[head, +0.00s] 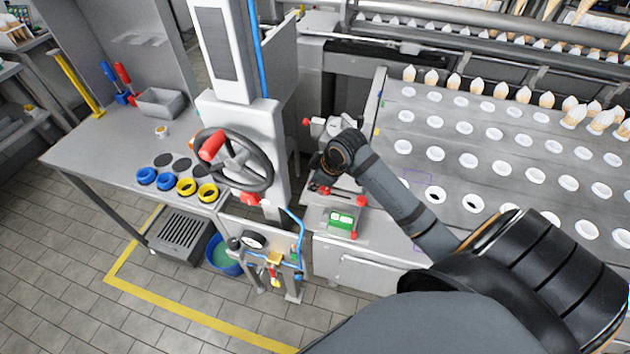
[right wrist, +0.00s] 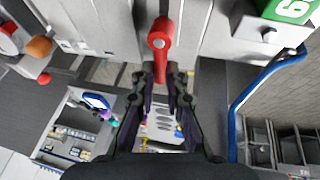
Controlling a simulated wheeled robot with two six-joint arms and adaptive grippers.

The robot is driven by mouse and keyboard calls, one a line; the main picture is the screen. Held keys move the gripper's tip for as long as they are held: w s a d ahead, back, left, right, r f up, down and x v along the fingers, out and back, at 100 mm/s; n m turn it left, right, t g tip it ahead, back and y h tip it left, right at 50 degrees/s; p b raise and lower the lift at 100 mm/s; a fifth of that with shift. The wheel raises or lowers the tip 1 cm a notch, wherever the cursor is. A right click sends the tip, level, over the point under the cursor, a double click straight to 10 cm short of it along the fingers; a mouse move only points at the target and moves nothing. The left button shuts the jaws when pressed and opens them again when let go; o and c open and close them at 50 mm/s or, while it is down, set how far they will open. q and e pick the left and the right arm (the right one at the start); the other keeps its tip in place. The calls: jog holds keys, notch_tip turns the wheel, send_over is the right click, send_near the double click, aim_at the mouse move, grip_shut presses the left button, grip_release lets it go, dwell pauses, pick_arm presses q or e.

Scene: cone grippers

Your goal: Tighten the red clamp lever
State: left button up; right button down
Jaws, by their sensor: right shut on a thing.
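The red clamp lever (right wrist: 162,36) hangs from a pale machine panel at the top middle of the right wrist view. Its lower end lies between the fingertips of my right gripper (right wrist: 160,76), which is shut on it. In the head view, my right gripper (head: 320,168) is small and dark, reaching down at the machine's left end. Small red parts (head: 322,190) show just below it, but I cannot tell there which one is the lever. The gripper partly hides this area. My left gripper is not in view.
A green box (head: 340,219) with a digit display stands just below the gripper; it also shows in the right wrist view (right wrist: 288,10), near a blue hose (right wrist: 258,82). A handwheel (head: 262,165) is to the left. The cone plate (head: 455,180) lies right.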

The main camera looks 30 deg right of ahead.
dwell(0.3)
jog(key=c, duration=1.7)
grip_release()
jog(key=shift+o, duration=0.2)
jog(key=shift+r, duration=0.1)
jog(key=v, duration=1.2)
